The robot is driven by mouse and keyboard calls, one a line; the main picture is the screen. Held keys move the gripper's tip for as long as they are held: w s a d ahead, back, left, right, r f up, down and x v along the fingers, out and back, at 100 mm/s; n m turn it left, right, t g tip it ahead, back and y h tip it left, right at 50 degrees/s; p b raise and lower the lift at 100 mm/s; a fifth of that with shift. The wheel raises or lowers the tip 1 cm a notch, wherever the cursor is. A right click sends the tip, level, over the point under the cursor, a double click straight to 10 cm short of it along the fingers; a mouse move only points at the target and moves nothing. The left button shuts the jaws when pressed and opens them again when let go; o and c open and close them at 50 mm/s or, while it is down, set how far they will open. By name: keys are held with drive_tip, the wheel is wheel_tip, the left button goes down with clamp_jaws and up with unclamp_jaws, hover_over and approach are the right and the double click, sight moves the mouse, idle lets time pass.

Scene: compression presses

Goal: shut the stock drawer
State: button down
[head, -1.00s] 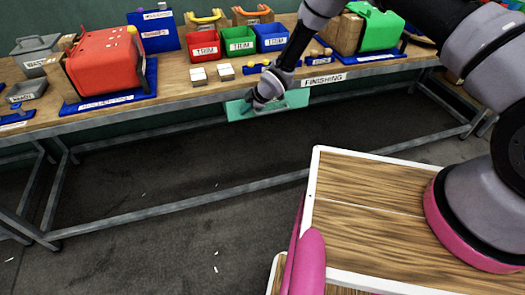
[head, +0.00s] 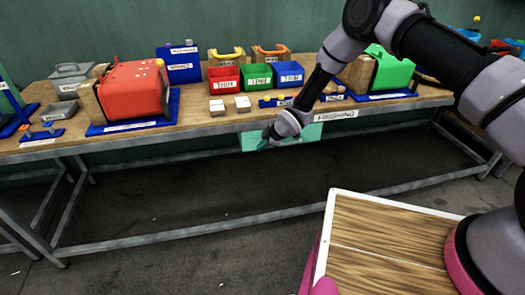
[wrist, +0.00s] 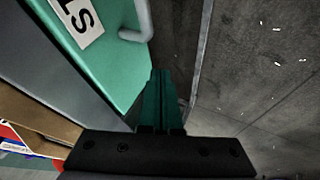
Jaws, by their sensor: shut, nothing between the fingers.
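The stock drawer's teal front (head: 308,133) shows below the bench's front rail in the head view, partly hidden behind my gripper (head: 268,138). In the wrist view the teal front (wrist: 118,65) fills the upper left, with a white label ending in "LS" and a grey bar handle (wrist: 137,28). My gripper's dark green fingers (wrist: 160,78) are together and empty, beside the lower part of the teal front. I cannot tell whether they touch it. How far the drawer stands out from the bench is hard to judge.
The wooden bench (head: 215,122) carries a red press (head: 133,92), a green press (head: 391,70) and red, green and blue bins. A wood-topped white-edged unit (head: 385,240) stands at the lower right. The floor under the bench is clear.

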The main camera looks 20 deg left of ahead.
drive_tip(key=w+d+r+m+t+h, duration=0.1)
drive_tip(key=w+d+r+m, duration=0.15)
drive_tip(key=d+r, duration=0.75)
drive_tip(key=w+d+r+m+t+h, duration=0.1)
drive_tip(key=w+d+r+m, duration=0.15)
drive_tip(key=d+r, duration=0.75)
drive_tip(key=w+d+r+m+t+h, duration=0.1)
drive_tip(key=d+r+m, duration=0.4)
drive_tip(key=r, duration=0.9)
drive_tip(key=s+d+r+m+h, duration=0.1)
drive_tip(key=s+d+r+m, duration=0.25)
drive_tip(key=d+r, duration=0.3)
drive_tip(key=s+d+r+m+t+h, duration=0.1)
drive_tip(key=s+d+r+m, duration=0.1)
drive_tip(key=s+d+r, duration=0.35)
drive_tip(key=s+d+r+m+h, duration=0.1)
drive_tip(key=s+d+r+m, duration=0.15)
drive_tip(key=d+r, duration=0.45)
drive_tip(key=s+d+r+m, duration=0.1)
drive_tip(key=s+d+m, duration=0.1)
drive_tip(key=s, duration=0.3)
drive_tip(key=s+d+r+m, duration=0.1)
drive_tip(key=s+d+m, duration=0.2)
drive_tip(key=s, duration=0.3)
drive_tip(key=s+d+r+m+y, duration=0.1)
drive_tip(key=s+d+m, duration=0.1)
drive_tip(key=s+m, duration=0.2)
drive_tip(key=shift+s+d+r+t, duration=0.3)
drive_tip(key=shift+s+d+r, duration=0.1)
drive_tip(key=shift+s, duration=0.65)
